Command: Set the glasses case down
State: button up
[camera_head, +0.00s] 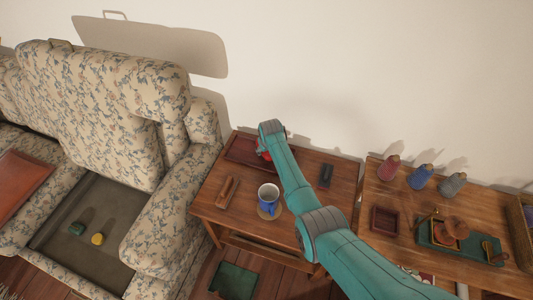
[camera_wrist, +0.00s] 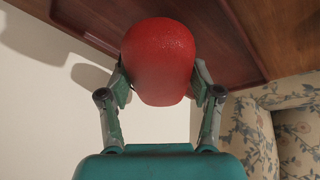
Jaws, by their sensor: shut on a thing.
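The red, rounded glasses case (camera_wrist: 158,62) is held between the two fingers of my gripper (camera_wrist: 160,84) in the wrist view. In the head view only a small red part of it (camera_head: 265,152) shows beside my teal arm, over the dark red-brown tray (camera_head: 237,157) at the back left of the small wooden table. The tray's surface also appears behind the case in the wrist view (camera_wrist: 215,45). I cannot tell whether the case touches the tray. My fingers are hidden behind the arm in the head view.
On the small table (camera_head: 206,206) are a brown wooden object (camera_head: 228,190), a blue mug (camera_head: 268,195) on a coaster, and a dark block (camera_head: 326,176). A floral armchair (camera_head: 180,225) stands left. A second table (camera_head: 375,185) at right holds bottles (camera_head: 388,168) and trays.

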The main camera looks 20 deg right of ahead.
jog(key=shift+f, duration=1.75)
jog(key=shift+f, duration=0.15)
jog(key=o, duration=1.2)
jog(key=shift+v, duration=6.15)
